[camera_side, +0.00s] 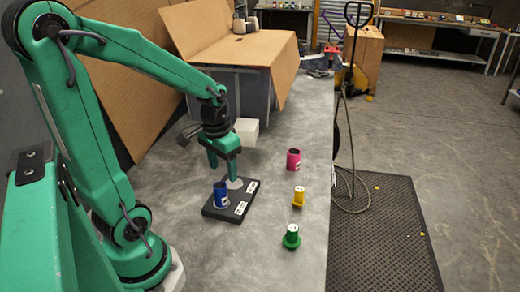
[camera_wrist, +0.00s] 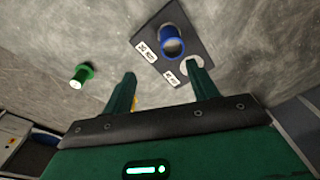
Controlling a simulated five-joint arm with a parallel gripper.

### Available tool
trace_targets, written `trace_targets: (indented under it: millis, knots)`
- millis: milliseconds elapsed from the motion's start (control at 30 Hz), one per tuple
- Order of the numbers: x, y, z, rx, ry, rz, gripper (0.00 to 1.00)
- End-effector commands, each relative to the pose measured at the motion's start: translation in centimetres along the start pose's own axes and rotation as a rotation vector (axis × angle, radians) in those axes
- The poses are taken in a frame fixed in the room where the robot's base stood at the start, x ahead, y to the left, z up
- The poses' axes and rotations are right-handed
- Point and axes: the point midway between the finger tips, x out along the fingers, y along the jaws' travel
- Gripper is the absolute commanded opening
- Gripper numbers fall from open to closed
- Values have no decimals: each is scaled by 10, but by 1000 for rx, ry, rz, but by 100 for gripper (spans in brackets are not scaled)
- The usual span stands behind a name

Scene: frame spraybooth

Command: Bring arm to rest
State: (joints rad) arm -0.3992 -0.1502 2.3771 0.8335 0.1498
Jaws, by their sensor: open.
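My gripper (camera_side: 223,170) is open and empty, pointing down over the far part of a black board (camera_side: 215,213) with white labels. In the wrist view, its fingers (camera_wrist: 161,72) are spread apart with nothing between them. I cannot tell whether a fingertip touches the board.
A pink cup-like piece (camera_side: 293,160), a yellow piece (camera_side: 299,197) and a green piece (camera_side: 291,238) stand apart on the grey table (camera_side: 270,270), right of the board. A white block (camera_side: 247,131), a grey bin (camera_side: 240,92) and cardboard (camera_side: 250,48) lie behind.

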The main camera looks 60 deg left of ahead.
Motion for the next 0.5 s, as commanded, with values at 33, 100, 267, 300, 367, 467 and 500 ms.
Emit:
trace_targets:
  millis: [33,100,267,300,367,467,500]
  knots:
    - [-9,7,0,17,28,-2,59]
    - [-20,17,2,39,64,-2,59]
    - [-45,39,9,90,148,3,59]
    - [-51,45,11,102,169,6,59]
    - [-59,52,15,120,201,12,59]
    - [-73,65,22,151,255,24,59]
    - [-78,70,26,163,276,30,59]
